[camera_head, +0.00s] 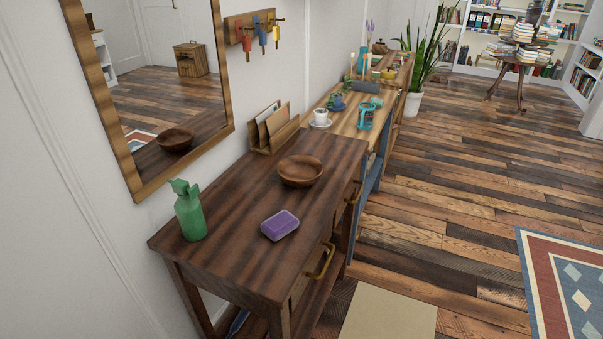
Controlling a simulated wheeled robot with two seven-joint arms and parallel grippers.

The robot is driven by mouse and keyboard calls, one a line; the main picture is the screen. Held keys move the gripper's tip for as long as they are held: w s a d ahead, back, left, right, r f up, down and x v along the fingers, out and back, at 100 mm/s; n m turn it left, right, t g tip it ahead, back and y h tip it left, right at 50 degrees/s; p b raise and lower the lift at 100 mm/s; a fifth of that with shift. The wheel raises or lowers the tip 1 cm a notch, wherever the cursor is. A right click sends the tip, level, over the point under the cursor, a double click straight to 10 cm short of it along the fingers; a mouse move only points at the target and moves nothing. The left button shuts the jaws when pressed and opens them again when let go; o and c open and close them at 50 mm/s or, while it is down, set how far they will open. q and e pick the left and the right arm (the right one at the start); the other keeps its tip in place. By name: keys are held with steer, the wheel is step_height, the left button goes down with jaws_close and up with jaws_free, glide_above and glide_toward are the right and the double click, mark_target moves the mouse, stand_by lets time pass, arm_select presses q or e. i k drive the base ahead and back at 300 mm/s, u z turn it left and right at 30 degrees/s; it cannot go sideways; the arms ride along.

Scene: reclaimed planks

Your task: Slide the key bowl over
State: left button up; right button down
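The key bowl is a round brown wooden bowl (300,171). It sits upright on the dark wooden console table (232,240), near the middle of its far half. It looks empty, and no keys show in it. Neither my left nor my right gripper is in view, and nothing touches the bowl.
A green spray bottle (190,211) and a purple sponge-like block (280,225) stand nearer on the same table. A wooden letter holder (273,130) is behind the bowl by the wall. A lighter table beyond holds a white cup (320,116) and several items. A mirror (165,85) hangs left.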

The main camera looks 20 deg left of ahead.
mark_target(299, 171)
steer(key=z, duration=1.2)
steer(key=i, duration=1.8)
steer(key=u, duration=2.3)
